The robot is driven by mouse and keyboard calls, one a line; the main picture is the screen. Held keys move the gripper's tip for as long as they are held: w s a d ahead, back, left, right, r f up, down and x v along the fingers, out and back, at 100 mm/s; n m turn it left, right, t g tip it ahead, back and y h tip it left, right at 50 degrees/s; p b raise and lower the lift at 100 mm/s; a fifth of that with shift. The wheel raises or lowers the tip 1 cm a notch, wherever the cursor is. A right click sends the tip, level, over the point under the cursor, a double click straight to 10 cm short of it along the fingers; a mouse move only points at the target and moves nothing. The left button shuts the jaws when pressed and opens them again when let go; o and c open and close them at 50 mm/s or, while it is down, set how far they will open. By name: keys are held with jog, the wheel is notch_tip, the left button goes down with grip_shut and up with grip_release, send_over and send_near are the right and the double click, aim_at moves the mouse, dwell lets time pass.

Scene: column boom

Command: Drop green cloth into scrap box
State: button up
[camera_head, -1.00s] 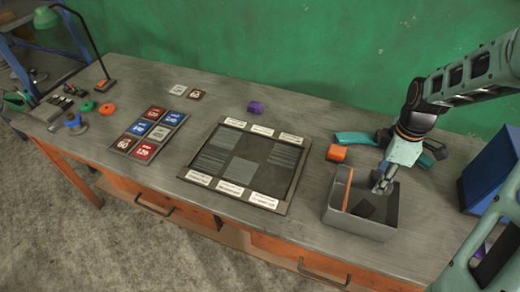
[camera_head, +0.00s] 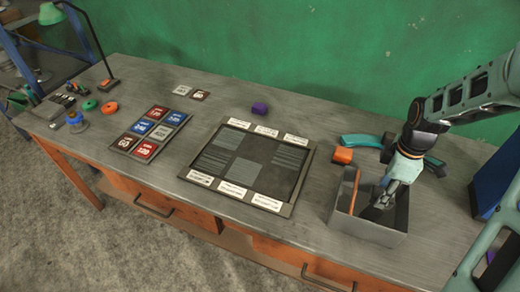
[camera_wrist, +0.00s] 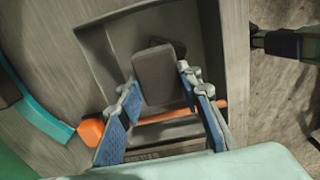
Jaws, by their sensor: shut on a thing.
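The grey open box (camera_head: 377,236), likely the scrap box, stands at the right of the bench; its wall also shows in the wrist view (camera_wrist: 236,65). My gripper (camera_head: 376,212) reaches down inside it. In the wrist view my gripper (camera_wrist: 160,88) has its two blue-padded fingers on either side of a dark grey flat piece (camera_wrist: 158,76) and is shut on it. Another dark patch shows partly behind that piece. I cannot make out a clear green cloth; a teal curved thing (camera_head: 360,140) lies behind the box, also at the wrist view's left (camera_wrist: 40,112).
An orange strip (camera_head: 354,188) stands along the box's left side. An orange block (camera_head: 341,155) lies just behind the box. A framed dark panel with white labels (camera_head: 287,211) and a tray of numbered cards (camera_head: 123,143) lie to the left. A blue bin (camera_head: 492,180) stands right.

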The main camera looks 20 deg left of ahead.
jog(key=o, duration=1.2)
jog(key=shift+o, duration=0.2)
notch_tip(320, 180, up, 12)
